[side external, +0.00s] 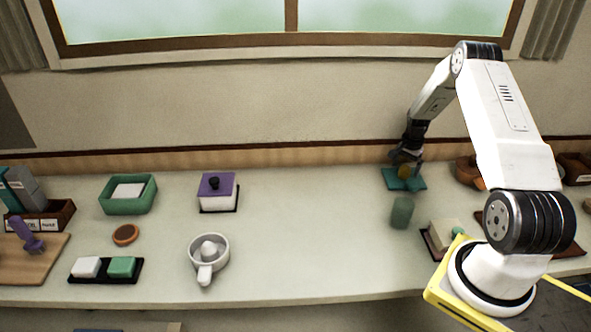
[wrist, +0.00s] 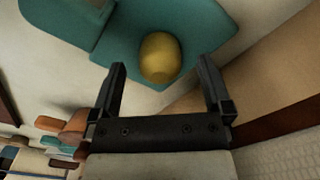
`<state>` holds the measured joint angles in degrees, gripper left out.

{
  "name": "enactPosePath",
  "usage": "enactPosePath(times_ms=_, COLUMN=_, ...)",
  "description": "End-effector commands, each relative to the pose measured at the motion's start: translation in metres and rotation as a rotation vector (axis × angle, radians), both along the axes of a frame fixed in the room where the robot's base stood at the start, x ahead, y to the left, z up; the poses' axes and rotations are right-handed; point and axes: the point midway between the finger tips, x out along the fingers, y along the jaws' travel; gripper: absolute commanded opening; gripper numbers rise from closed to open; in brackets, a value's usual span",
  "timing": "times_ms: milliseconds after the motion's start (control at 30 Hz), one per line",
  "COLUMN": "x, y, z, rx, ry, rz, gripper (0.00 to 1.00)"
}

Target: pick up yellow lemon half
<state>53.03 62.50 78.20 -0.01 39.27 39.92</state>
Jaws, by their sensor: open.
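The yellow lemon half (wrist: 160,57) lies on a teal board (wrist: 113,42) in the wrist view. It sits just beyond my fingertips, between the lines of my two fingers. My gripper (wrist: 160,75) is open and empty, with a finger on each side of the lemon. In the side view my gripper (side external: 405,165) hangs low over the teal board (side external: 393,184) near the back of the counter. The lemon half (side external: 404,171) shows there only as a small yellow patch, partly hidden by my gripper.
A green cup (side external: 401,212) stands in front of the teal board. A dark tray with a pale block (side external: 444,234) and a brown bowl (side external: 468,172) are to the right. A white juicer (side external: 208,254) and a purple-lidded box (side external: 217,191) stand left. The middle counter is clear.

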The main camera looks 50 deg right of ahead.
Motion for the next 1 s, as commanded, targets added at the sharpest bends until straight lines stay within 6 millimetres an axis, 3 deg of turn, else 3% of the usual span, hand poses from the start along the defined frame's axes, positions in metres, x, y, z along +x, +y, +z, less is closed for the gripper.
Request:
enactPosePath(times_ms=200, x=0.0, y=-0.0002, z=-0.0127, rx=-0.001, ry=0.0, rz=0.0, gripper=1.0)
enactPosePath(times_ms=700, x=0.0001, y=-0.0002, z=-0.0128, rx=-0.001, ry=-0.001, rz=0.0, gripper=0.97)
enactPosePath(times_ms=1000, x=0.0001, y=-0.0001, z=-0.0127, rx=-0.001, ry=-0.001, rz=0.0, gripper=0.02)
